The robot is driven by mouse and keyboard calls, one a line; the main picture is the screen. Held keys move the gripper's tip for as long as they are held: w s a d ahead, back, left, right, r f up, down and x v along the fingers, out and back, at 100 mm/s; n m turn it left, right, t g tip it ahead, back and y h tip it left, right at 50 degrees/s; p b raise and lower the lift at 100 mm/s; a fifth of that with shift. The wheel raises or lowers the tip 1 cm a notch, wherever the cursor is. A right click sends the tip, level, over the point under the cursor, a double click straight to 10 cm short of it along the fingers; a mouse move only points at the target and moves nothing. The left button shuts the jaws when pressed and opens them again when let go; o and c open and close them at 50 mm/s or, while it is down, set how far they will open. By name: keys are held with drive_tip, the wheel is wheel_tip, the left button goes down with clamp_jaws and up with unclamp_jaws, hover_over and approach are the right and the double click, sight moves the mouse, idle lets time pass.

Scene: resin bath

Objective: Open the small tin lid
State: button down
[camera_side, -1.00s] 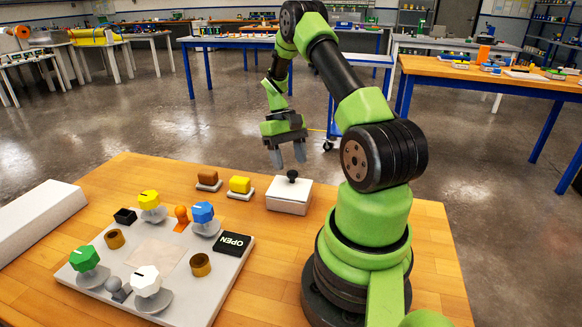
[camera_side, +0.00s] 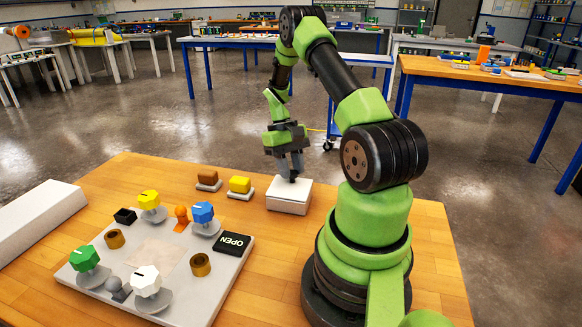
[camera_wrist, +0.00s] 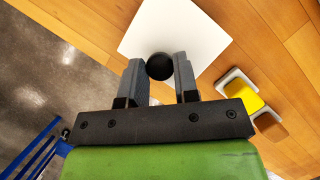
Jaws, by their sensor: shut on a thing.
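The small tin is a white square box (camera_side: 290,199) near the back edge of the wooden table, with a white lid (camera_wrist: 190,30) on top. A round black knob (camera_wrist: 160,66) stands on the lid. My gripper (camera_side: 290,178) points down at the lid, and its two grey fingers are shut on the knob. In the wrist view the fingers (camera_wrist: 160,70) stand on either side of the knob. The lid sits on the tin, and I see no gap under it. The fingers partly hide the knob in the side view.
A yellow block (camera_side: 240,185) and a brown block (camera_side: 207,178) sit on small bases left of the tin. A grey board (camera_side: 180,255) with coloured knobs and a black OPEN plate (camera_side: 232,243) lies in front. A white box (camera_side: 35,222) stands far left.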

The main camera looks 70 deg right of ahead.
sight(288, 187)
drive_tip(key=shift+r, duration=0.15)
drive_tip(key=shift+a+r+h, duration=0.65)
drive_tip(key=shift+h, duration=0.55)
drive_tip(key=shift+a+r+h, duration=0.5)
drive_tip(key=shift+a+h, duration=0.15)
drive_tip(key=shift+h, duration=0.55)
drive_tip(key=a+h, duration=0.1)
drive_tip(key=h, duration=0.1)
drive_tip(key=a+r+m+h, duration=0.1)
drive_tip(key=a+h, duration=0.1)
drive_tip(key=a+f+m+g+h, duration=0.1)
drive_tip(key=a+m+h, duration=0.1)
drive_tip(key=a+h, duration=0.4)
drive_tip(key=shift+s+a+f+h, duration=0.15)
drive_tip(key=shift+a+f+h, duration=0.2)
drive_tip(key=shift+h, duration=1.75)
drive_tip(key=shift+f, duration=0.1)
